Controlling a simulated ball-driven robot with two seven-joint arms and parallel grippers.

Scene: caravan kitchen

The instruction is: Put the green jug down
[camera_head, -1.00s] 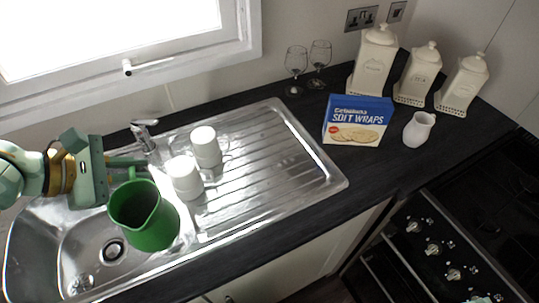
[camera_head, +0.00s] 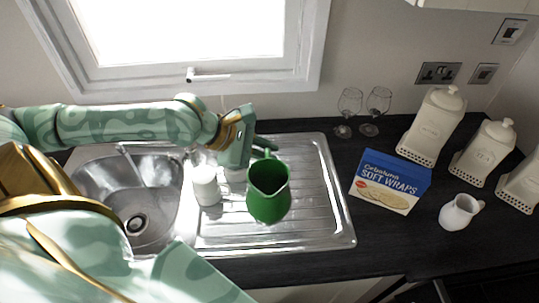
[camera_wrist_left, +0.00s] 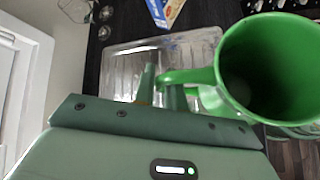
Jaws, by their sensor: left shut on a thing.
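The green jug (camera_head: 268,197) is upright with its open mouth facing up, in front of my left gripper (camera_head: 262,150) in the head view. My left gripper is shut on the jug's handle. The jug appears over the ribbed drainboard (camera_head: 318,215) of the sink; I cannot tell if its base touches it. In the left wrist view the jug (camera_wrist_left: 230,80) fills the right side, with its handle between the fingers (camera_wrist_left: 160,85). My right gripper is not in view.
A white mug (camera_head: 206,187) stands on the drainboard left of the jug. The sink basin (camera_head: 105,185) is further left. Wine glasses (camera_head: 347,108), a soft wraps box (camera_head: 390,183), a small white jug (camera_head: 458,212) and canisters (camera_head: 433,125) stand right on the dark counter.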

